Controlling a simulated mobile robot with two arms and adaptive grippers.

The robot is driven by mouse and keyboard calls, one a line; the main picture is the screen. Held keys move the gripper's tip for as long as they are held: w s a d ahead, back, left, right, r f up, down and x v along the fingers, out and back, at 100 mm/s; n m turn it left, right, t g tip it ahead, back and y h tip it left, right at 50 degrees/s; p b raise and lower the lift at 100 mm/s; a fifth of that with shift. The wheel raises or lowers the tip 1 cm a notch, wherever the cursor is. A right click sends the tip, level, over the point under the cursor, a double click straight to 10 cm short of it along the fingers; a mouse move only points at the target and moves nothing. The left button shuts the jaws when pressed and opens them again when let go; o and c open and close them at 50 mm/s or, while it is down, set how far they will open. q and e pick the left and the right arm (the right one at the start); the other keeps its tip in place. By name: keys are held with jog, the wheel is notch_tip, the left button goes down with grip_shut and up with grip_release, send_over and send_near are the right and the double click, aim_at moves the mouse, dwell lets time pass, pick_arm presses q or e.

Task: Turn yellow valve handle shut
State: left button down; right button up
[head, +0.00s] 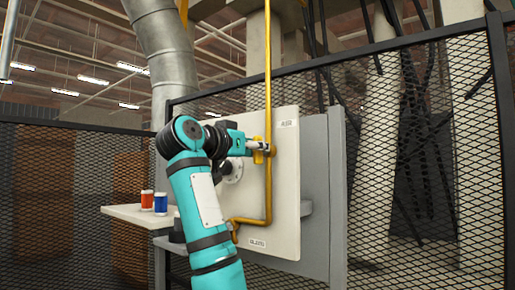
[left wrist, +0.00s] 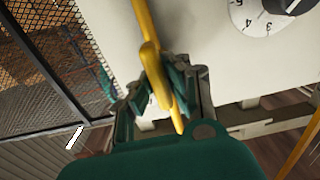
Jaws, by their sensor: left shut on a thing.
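The yellow valve handle (left wrist: 154,72) runs between the two fingers of my left gripper (left wrist: 160,88) in the left wrist view. The gripper is shut on it. In the head view my left gripper (head: 261,147) is at the yellow pipe (head: 268,80), in front of the pale panel. Only a small yellow part of the handle (head: 258,157) shows there beside the fingers. The pipe runs down the panel, then bends left near its bottom. My right gripper is in neither view.
The pale panel (head: 285,195) carries a round dial (left wrist: 262,16) left of the pipe in the head view. A small shelf (head: 125,211) at left holds an orange spool (head: 147,200) and a blue spool (head: 160,203). Mesh fencing (head: 420,200) stands behind and right.

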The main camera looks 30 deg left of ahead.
pick_arm(q)
jog(key=shift+n, duration=0.3)
jog(key=n+b, duration=0.1)
jog(key=n, duration=0.1)
jog(key=shift+a+f+n+b, duration=0.1)
jog(key=shift+n+b, duration=0.25)
jog(key=shift+n, duration=0.05)
jog(key=n+b, duration=0.2)
jog(key=n, duration=0.3)
jog(key=shift+a+n, duration=0.15)
jog(key=shift+n, duration=0.15)
jog(key=n+b, duration=0.1)
jog(key=n, duration=0.3)
jog(key=shift+f, duration=0.1)
jog(key=n, duration=0.4)
jog(key=shift+a+f+n+b, duration=0.1)
jog(key=shift+n+b, duration=0.2)
jog(key=shift+b, duration=0.1)
jog(key=shift+n, duration=0.3)
jog(key=c, duration=1.3)
grip_release()
